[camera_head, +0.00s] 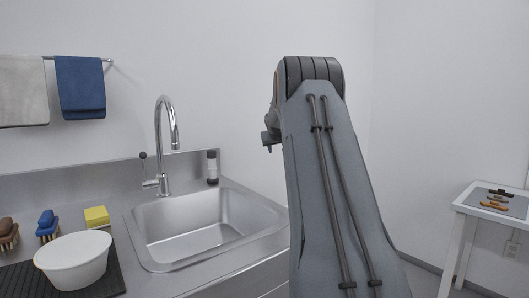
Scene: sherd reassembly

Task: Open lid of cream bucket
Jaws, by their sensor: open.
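I see no cream bucket and no lid in this view. My own arm stands large in the middle and right of the picture and hides what is behind it. A small dark part of the arm sticks out at its left side near the top. My gripper's fingers do not show.
A white bowl (73,262) stands on a black ribbed mat (113,274), near two brushes (47,226) and a yellow sponge (96,216). The steel sink (190,235) looks empty below its tap (165,150). A white table (462,212) at right holds several small tools.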

